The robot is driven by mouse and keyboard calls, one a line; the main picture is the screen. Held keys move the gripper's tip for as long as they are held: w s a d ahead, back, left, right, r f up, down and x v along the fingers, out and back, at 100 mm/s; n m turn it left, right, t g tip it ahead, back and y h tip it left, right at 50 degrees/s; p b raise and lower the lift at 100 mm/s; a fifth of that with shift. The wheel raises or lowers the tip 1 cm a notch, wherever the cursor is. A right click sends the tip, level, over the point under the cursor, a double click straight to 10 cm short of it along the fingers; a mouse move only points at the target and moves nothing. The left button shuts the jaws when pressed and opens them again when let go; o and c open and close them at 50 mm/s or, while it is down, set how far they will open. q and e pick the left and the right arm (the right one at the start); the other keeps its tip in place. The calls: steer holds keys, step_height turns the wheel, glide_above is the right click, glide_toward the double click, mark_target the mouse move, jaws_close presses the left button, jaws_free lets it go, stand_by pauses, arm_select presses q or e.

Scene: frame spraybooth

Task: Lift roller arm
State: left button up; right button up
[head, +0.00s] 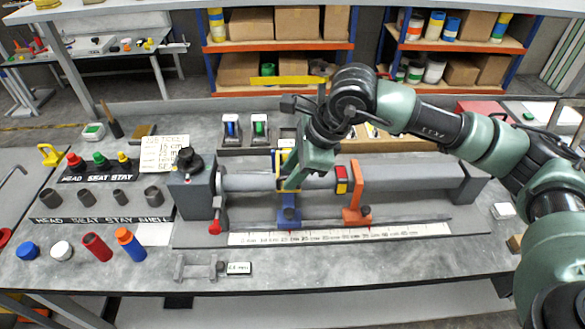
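A long grey tube (400,179) lies level in a bench fixture between a grey end block (195,190) with a black knob and a block on the right. A blue support (289,214) and an orange support (355,203) stand along it. An orange piece with a red and yellow block (342,180) is at the tube above the orange support. I cannot tell which part is the roller arm. My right gripper (291,184) reaches down at the tube above the blue support, beside a yellow part (281,160); its fingertips are mostly hidden. My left gripper is not in view.
A white ruler (340,233) runs along the fixture's front. A red-tipped lever (215,226) is at the left block. Coloured knobs, grey sleeves and cylinders stand on the left. Small bins (245,130) stand behind the tube.

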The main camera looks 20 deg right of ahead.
jaws_close()
stand_by(1.4)
